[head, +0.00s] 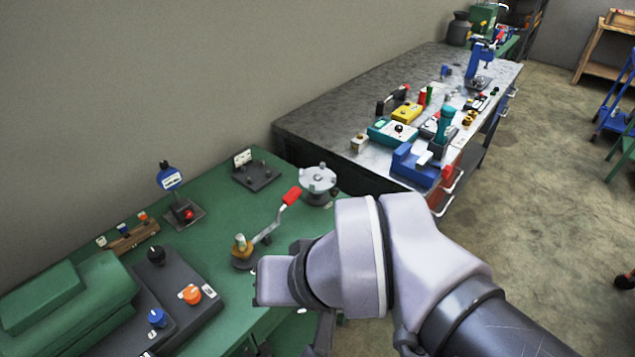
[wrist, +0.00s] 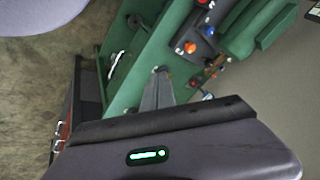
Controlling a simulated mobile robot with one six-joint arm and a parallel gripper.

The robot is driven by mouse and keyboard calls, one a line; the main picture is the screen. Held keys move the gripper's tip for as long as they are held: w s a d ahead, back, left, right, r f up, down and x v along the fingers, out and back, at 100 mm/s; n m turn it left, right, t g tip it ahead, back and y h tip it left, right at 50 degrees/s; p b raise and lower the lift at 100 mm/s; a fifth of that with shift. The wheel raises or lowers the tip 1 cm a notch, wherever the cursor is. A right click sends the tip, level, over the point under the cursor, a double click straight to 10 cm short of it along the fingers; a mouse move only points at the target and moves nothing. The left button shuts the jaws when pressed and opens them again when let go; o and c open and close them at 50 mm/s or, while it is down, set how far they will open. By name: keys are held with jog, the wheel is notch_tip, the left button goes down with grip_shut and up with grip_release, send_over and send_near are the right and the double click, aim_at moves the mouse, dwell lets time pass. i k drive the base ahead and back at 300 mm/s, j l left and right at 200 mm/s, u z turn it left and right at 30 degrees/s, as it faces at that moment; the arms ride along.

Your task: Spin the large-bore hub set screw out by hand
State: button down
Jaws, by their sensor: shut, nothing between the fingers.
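My gripper (wrist: 160,72) shows in the wrist view as grey fingers closed together over the green bench, with nothing between them. In the head view, the dark end of my arm hangs over the bench's front edge, and the fingertips are not clear. I cannot pick out the large-bore hub or its set screw for certain. A round silver flange-like piece with knobs (head: 318,178) sits at the bench's right end. A brass-coloured piece on a dark round base (head: 241,247), beside a red-handled crank (head: 275,218), sits left of my wrist. My gripper appears apart from both.
The green bench (head: 225,212) also holds a blue dial gauge stand (head: 172,184), a dark plate with pegs (head: 255,171) and a grey panel with orange and blue knobs (head: 190,310). A metal workbench (head: 345,105) with several tools stands behind. Open floor lies right.

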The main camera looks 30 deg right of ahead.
aim_at(335, 192)
jog(key=i+z, duration=0.15)
jog(key=z, duration=0.25)
jog(key=i+j+z, duration=0.15)
jog(key=z, duration=0.25)
jog(key=i+j+z, duration=0.15)
jog(key=z, duration=0.25)
